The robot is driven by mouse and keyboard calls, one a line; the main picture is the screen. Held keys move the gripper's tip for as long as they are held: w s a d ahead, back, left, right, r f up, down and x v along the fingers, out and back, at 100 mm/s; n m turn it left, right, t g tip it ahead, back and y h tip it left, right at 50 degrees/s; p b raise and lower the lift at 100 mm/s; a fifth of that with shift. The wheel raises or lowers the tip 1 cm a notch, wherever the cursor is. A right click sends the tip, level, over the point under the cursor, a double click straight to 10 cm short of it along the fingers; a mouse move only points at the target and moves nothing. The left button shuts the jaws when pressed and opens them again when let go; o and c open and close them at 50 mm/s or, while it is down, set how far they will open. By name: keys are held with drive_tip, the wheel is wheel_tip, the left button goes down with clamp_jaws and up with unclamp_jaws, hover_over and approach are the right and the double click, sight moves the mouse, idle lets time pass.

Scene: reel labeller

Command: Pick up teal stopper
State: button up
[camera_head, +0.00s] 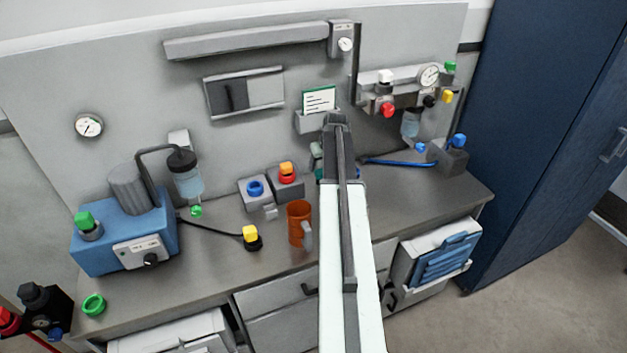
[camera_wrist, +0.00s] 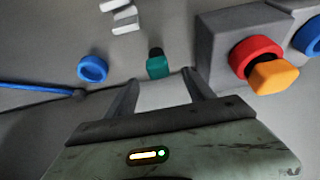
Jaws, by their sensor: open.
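The teal stopper (camera_wrist: 158,66) shows in the wrist view as a small teal piece with a dark end. It is just beyond my gripper (camera_wrist: 161,79), near the gap between the fingertips. The two fingers are apart with nothing between them. I cannot tell how far the stopper is from the tips in depth. In the head view my own arm covers the middle of the bench, and I cannot make out the gripper or clearly see the stopper there.
In the wrist view, a grey block (camera_wrist: 222,40) with a red and orange knob (camera_wrist: 258,62) stands close at right. A blue ring (camera_wrist: 92,69) and blue hose (camera_wrist: 35,89) lie at left. In the head view an orange mug (camera_head: 298,222) stands left of my arm.

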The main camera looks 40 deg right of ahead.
sight(321, 172)
drive_tip(key=b+x, duration=0.2)
drive_tip(key=shift+w+f+b, duration=0.1)
drive_tip(key=shift+f+b, duration=0.2)
drive_tip(key=shift+w, duration=0.15)
drive_tip(key=b+x, duration=0.5)
drive_tip(key=shift+s+d+f, duration=0.15)
drive_tip(key=shift+s+f, duration=0.05)
drive_tip(key=shift+s, duration=0.1)
drive_tip(key=shift+r, duration=0.15)
clamp_jaws()
